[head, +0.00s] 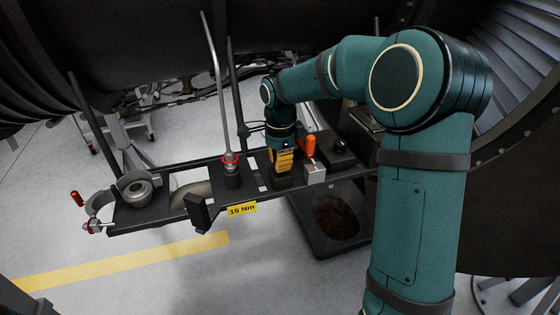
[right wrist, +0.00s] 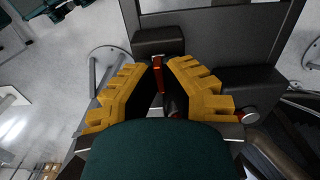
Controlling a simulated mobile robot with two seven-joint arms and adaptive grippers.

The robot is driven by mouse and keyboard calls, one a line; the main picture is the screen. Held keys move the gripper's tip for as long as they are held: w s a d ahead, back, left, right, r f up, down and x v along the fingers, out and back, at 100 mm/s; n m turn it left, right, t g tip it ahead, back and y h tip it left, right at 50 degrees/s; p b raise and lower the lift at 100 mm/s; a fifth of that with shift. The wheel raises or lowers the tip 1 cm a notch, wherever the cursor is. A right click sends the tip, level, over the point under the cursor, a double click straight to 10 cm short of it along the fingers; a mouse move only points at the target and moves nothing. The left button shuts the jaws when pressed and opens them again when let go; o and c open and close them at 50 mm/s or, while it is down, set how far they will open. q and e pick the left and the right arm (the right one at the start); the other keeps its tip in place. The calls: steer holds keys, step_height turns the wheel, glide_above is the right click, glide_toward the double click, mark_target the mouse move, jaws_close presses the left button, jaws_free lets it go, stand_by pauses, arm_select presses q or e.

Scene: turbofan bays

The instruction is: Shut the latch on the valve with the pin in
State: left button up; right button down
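My right gripper (head: 282,172) points down over the dark rack in the head view, left of an upright orange handle (head: 308,146) on a small grey block (head: 315,172). In the right wrist view its yellow fingers (right wrist: 163,62) stand apart, with a narrow gap. A red bar (right wrist: 158,75) shows in that gap; I cannot tell whether a finger touches it. Which valve has the pin in is unclear. My left gripper is not in view.
A tall grey rod with a red ring (head: 230,159) stands mid-rack, left of my right gripper. A yellow "15 Nm" label (head: 241,210) is on the rack's front edge. A round metal part (head: 138,192) sits on the left plate. Dark engine casing surrounds the rack behind.

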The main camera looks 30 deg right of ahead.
steer(key=n+p, duration=0.1)
steer(key=n, duration=0.7)
steer(key=shift+n+p, duration=0.4)
steer(key=n, duration=0.4)
steer(key=shift+f+n+p, duration=0.1)
steer(key=shift+n+p, duration=0.2)
steer(key=shift+p, duration=0.05)
steer(key=shift+n, duration=2)
steer(key=c, duration=1.1)
jaws_free()
